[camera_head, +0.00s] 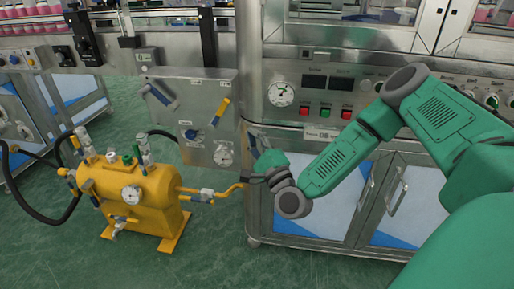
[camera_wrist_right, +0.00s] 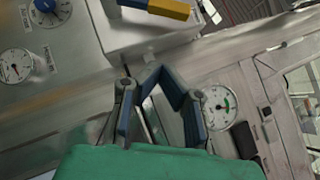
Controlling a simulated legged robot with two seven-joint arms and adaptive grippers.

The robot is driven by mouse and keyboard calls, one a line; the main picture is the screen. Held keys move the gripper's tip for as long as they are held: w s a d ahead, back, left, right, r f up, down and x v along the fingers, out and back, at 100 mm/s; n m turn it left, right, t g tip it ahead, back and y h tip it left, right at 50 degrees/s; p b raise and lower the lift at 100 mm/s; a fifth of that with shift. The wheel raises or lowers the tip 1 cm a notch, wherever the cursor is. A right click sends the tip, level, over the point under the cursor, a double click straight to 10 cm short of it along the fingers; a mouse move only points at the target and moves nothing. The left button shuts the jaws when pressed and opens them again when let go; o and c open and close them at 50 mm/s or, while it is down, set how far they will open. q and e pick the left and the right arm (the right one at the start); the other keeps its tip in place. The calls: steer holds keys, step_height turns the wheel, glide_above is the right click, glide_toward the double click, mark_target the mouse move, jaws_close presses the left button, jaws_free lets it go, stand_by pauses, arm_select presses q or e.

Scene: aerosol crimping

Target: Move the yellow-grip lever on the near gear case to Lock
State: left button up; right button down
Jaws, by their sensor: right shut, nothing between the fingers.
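The yellow-grip lever (camera_head: 223,106) stands tilted on the front of the grey metal gear case (camera_head: 190,77), its upper end leaning right. Its labels are too small to read. In the right wrist view the yellow grip (camera_wrist_right: 172,9) is cut by the top edge, above the gripper. My right gripper (camera_head: 258,146) is below and to the right of the lever, apart from it. In the wrist view its dark blue fingers (camera_wrist_right: 163,72) come together, shut and empty. My left gripper is out of view.
A second lever (camera_head: 160,95) sits left on the same case. Below are a blue knob (camera_head: 191,134) and a gauge (camera_head: 223,155). A yellow tank (camera_head: 132,195) with pipes stands on the floor at left. A steel cabinet (camera_head: 312,200) with a button panel is close behind my right arm.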

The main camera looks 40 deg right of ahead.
mark_target(220, 114)
steer(key=w+r, duration=0.1)
steer(key=w, duration=0.1)
steer(key=w+a+r+b, duration=0.1)
steer(key=w, duration=0.1)
steer(key=w+a+r, duration=0.1)
steer(key=w, duration=0.1)
steer(key=shift+w+r, duration=0.25)
steer(key=shift+w, duration=0.05)
steer(key=shift+a, duration=0.1)
